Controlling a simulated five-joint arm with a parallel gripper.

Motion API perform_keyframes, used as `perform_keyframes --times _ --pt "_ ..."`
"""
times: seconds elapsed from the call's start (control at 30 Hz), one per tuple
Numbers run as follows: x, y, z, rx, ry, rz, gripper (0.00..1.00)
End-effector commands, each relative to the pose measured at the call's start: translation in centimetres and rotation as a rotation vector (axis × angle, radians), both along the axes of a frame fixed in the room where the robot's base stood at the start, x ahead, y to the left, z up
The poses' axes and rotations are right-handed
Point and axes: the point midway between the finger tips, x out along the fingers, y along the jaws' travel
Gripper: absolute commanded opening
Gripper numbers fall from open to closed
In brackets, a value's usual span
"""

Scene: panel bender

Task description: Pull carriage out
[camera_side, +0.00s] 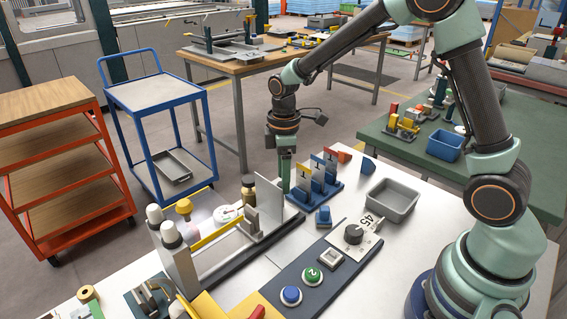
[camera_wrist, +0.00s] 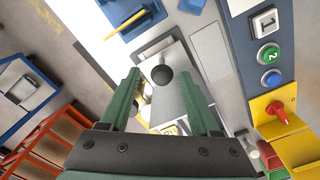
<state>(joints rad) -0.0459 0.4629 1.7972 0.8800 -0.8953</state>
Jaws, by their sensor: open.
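The carriage is most likely the grey metal block (camera_side: 270,211) with an upright plate, at the far end of the bender's base on the white table. In the wrist view a grey plate (camera_wrist: 172,98) with a dark round knob (camera_wrist: 162,75) lies between and beyond my fingers. My gripper (camera_side: 285,188) points down beside the far end of the bender. In the wrist view its two green fingers (camera_wrist: 160,74) are apart, with nothing visibly held between them. I cannot tell whether a finger touches the knob, which is hidden in the side view.
A grey bin (camera_side: 392,200) is farther right. The control panel (camera_side: 318,270) has a dial, a green button and a blue button. A yellow bar (camera_side: 216,236) crosses the bender.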

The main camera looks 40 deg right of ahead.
Motion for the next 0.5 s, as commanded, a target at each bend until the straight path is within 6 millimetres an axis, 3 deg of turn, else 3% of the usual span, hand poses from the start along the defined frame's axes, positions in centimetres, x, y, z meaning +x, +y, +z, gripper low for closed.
perform_keyframes --times 0.2,0.5 --pt "0.1 -0.1 4.2 0.001 -0.004 -0.001 0.63" --pt "0.0 -0.1 6.4 -0.001 -0.001 -0.001 0.63"
